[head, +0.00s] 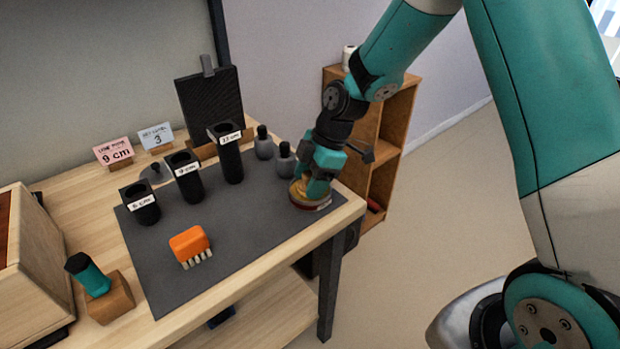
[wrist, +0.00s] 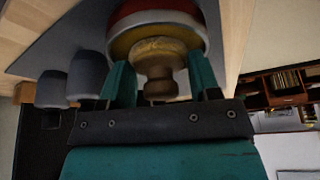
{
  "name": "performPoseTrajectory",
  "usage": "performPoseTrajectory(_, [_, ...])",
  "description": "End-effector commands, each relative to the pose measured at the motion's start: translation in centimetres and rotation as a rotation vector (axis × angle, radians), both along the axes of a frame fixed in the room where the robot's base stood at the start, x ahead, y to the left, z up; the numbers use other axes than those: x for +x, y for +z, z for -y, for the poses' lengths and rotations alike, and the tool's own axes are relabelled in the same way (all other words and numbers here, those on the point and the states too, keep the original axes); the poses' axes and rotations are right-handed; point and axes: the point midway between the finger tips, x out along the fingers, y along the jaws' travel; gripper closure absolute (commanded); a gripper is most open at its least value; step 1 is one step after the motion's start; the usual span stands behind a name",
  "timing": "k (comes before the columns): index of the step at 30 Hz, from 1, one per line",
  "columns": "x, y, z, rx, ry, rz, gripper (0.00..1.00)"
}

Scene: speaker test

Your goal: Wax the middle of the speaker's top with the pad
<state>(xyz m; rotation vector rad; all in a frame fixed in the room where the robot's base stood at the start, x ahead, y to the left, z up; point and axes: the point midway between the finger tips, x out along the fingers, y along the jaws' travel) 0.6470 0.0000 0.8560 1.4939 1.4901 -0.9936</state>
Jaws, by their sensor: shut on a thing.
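My gripper (head: 312,187) points down at the right end of the table's dark mat. In the wrist view its teal fingers (wrist: 157,88) are shut on the turned wooden knob (wrist: 158,68) of what looks like the pad. A yellow round surface (wrist: 125,42) lies beyond the knob, inside a red and pale rim, likely a wax tin (wrist: 165,16). The tin (head: 312,205) also shows under my gripper in the head view. Whether the pad touches the wax is hidden. A wooden box (head: 40,262) at the left edge, partly cut off, may be the speaker.
An orange brush (head: 188,241) lies on the mat (head: 235,235). Several black labelled tubes (head: 185,178) and two grey bottles (head: 285,160) stand behind. A teal-handled tool (head: 88,274) rests on a wooden block at left. The mat's front middle is clear.

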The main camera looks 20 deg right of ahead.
Motion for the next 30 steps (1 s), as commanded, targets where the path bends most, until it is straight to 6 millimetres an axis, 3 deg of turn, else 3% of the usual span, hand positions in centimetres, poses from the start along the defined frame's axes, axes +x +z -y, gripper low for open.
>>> performPoseTrajectory(5, [-0.1, 0.7, 0.0, -0.001, -0.001, -0.003, 0.62])
performPoseTrajectory(25, [0.0, 6.5, 0.0, -0.001, -0.001, 0.000, 0.62])
performPoseTrajectory(30, [0.0, 7.0, 0.0, -0.001, -0.001, -0.001, 0.62])
